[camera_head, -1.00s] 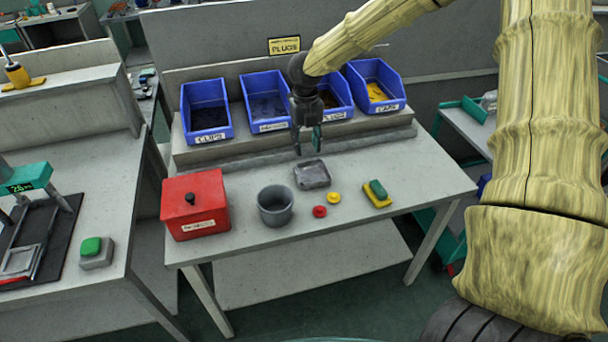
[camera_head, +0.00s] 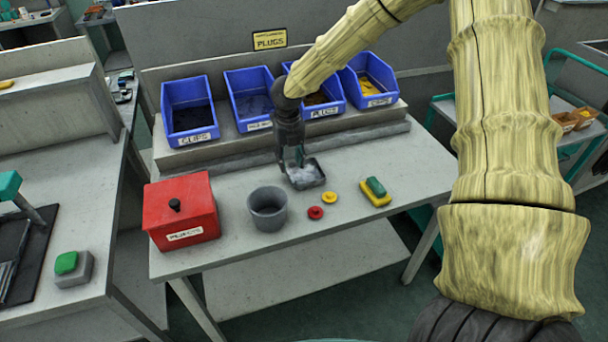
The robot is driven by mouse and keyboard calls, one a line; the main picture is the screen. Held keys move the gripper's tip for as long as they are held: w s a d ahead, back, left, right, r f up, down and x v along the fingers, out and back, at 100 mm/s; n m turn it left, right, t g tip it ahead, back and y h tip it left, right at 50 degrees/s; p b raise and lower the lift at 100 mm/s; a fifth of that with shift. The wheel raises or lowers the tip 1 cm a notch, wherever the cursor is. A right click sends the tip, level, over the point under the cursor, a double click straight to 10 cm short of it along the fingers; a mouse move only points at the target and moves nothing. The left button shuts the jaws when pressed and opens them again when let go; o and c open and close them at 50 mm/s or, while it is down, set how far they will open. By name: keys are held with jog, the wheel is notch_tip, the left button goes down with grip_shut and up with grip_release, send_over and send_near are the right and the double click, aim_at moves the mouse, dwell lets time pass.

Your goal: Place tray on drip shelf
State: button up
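A small dark grey tray (camera_head: 309,183) with a pale, shiny inside lies on the workbench, behind the yellow and red knobs. My gripper (camera_head: 291,163) points down at the tray's back left edge. Its fingers are apart with a gap between them, and the tips are at or just above the rim. I cannot tell whether they touch it. I cannot pick out a surface that is clearly the drip shelf.
A red box (camera_head: 181,212), grey cup (camera_head: 267,209), red knob (camera_head: 315,212), yellow knob (camera_head: 329,198) and green-yellow sponge (camera_head: 375,191) stand on the workbench (camera_head: 420,165). Several blue bins, including the clips bin (camera_head: 190,110), line the raised ledge behind.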

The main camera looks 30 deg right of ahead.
aim_at(290, 174)
jog(key=shift+w+f+p, duration=0.15)
jog(key=shift+f+p, duration=0.3)
jog(key=shift+f, duration=0.95)
jog(key=shift+w+f+p, duration=0.1)
jog(key=shift+f+p, duration=0.3)
jog(key=shift+f, duration=1)
grip_shut()
